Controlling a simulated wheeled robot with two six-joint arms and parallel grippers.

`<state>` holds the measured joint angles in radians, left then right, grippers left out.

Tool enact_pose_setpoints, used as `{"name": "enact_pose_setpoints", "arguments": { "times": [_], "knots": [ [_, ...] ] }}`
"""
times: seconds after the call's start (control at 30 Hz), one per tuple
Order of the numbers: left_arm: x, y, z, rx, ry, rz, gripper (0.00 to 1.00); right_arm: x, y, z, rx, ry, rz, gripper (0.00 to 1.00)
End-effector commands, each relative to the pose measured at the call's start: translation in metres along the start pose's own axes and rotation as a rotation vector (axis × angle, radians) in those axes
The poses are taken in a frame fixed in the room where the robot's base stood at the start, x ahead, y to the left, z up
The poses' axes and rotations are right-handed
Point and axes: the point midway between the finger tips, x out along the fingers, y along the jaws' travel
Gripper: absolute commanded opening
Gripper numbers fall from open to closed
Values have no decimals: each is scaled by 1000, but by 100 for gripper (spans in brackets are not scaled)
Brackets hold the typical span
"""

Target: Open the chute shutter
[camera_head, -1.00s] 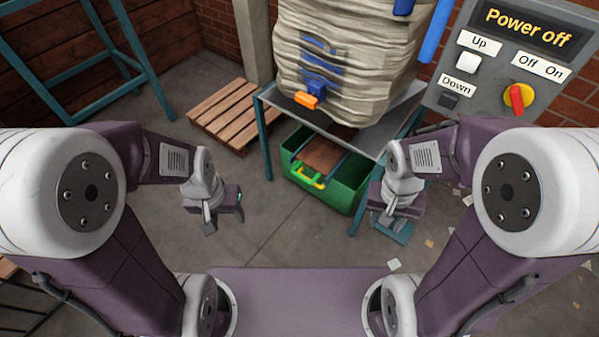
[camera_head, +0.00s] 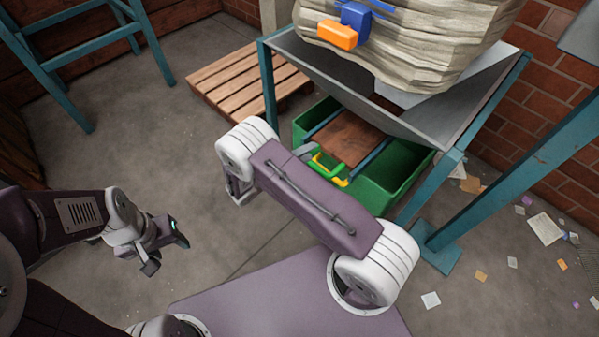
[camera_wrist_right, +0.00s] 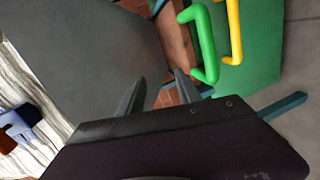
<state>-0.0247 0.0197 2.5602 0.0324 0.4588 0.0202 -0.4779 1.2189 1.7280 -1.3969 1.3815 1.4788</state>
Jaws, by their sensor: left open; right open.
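A brown board (camera_head: 345,138), perhaps the chute shutter, lies between two blue rails under the grey chute (camera_head: 440,120). A green handle (camera_head: 325,166) and a yellow handle (camera_head: 338,180) are at its near end; I cannot tell which belongs to the board. My right gripper (camera_head: 308,152) is mostly hidden behind its arm, close to the handles. In the right wrist view its open fingers (camera_wrist_right: 160,88) are empty, just beside the green handle (camera_wrist_right: 207,45), with the yellow handle (camera_wrist_right: 234,30) beyond. My left gripper (camera_head: 168,254) is open and empty above the floor at left.
A green bin (camera_head: 398,185) stands under the chute, between teal legs (camera_head: 436,190). A beige sack (camera_head: 410,45) with a blue and orange clip (camera_head: 337,35) hangs above. A wooden pallet (camera_head: 240,85) lies behind.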

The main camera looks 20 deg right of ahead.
Motion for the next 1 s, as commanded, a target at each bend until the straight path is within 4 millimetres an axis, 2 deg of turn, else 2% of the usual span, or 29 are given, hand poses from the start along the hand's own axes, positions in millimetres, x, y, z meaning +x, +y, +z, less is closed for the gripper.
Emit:
{"name": "enact_pose_setpoints", "arguments": {
  "times": [0.03, 0.1, 0.17, 0.33, 0.43, 0.8, 1.0],
  "knots": [
    [37, -1, 4, 0, 0, 0, 52, 4, -52, 11, -48, 14, 5, 41],
    [51, -1, 5, 0, 1, 0, 52, 3, -79, 20, -95, 30, 10, 41],
    [56, -1, 6, 0, 1, 0, 52, 1, -90, 23, -114, 41, 12, 41],
    [55, -1, 5, 0, 1, 0, 52, -3, -90, 21, -117, 50, 10, 41],
    [58, -1, 6, 0, 2, 0, 52, 3, -90, 22, -117, 48, 10, 41],
    [91, -2, 9, 0, 1, 0, 52, 74, -92, 19, -115, 45, 10, 41],
    [95, -2, 10, 0, 1, 0, 52, 88, -89, 17, -117, 47, 9, 41]
  ]
}}
